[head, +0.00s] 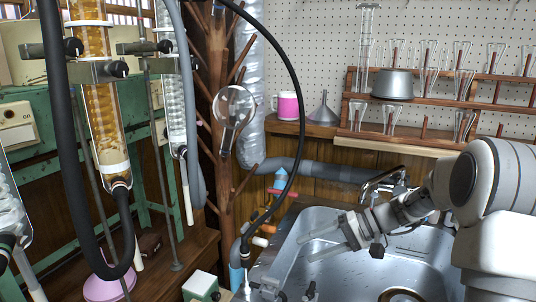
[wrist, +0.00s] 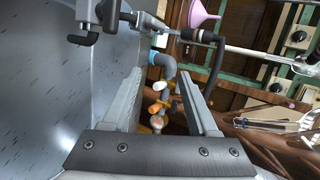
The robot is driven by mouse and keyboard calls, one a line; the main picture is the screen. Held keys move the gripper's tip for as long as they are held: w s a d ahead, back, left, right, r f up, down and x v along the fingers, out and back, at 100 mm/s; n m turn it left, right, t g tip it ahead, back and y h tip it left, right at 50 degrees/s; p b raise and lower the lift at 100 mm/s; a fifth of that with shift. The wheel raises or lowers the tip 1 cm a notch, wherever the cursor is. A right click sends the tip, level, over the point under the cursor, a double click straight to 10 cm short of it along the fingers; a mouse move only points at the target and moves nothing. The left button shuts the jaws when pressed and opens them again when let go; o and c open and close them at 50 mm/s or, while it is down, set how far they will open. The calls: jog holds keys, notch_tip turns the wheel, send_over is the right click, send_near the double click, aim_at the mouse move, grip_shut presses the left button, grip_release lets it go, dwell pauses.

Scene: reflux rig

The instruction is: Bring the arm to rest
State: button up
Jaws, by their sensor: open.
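My gripper (head: 322,240) is held above the steel sink (head: 310,215), its two fingers pointing left toward the sink's left rim. Its fingers are apart with nothing between them. In the wrist view my gripper (wrist: 165,92) also shows open and empty, with valves and pipe fittings (wrist: 160,108) visible beyond the fingers. My arm reaches in from the right edge of the head view, bent at the elbow.
A faucet (head: 385,182) stands behind my gripper. Glass columns (head: 98,110) on clamps are at left. A wooden rack (head: 480,107) of glassware hangs at the back right.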

jog(key=s+r+h, duration=0.1)
jog(key=s, duration=0.1)
jog(key=s+a+r+h, duration=0.1)
jog(key=s, duration=0.2)
jog(key=s+a+r+h, duration=0.1)
jog(key=s, duration=0.1)
jog(key=shift+s+r+n+g+h, duration=0.15)
jog(key=shift+r+n+g+h, duration=0.15)
jog(key=shift+n, duration=0.1)
jog(key=s+d+r+t+h, duration=0.2)
jog(key=s+d+t+h, duration=0.15)
jog(key=s, duration=0.65)
jog(key=s+d+r+t+h, duration=0.25)
jog(key=s+h, duration=0.25)
jog(key=s, duration=0.4)
notch_tip(320, 180, up, 24)
jog(key=g+p, duration=0.1)
jog(key=p, duration=2.3)
jog(key=shift+a+r+n, duration=0.25)
jog(key=shift+a+n, duration=0.15)
jog(key=shift+a, duration=0.1)
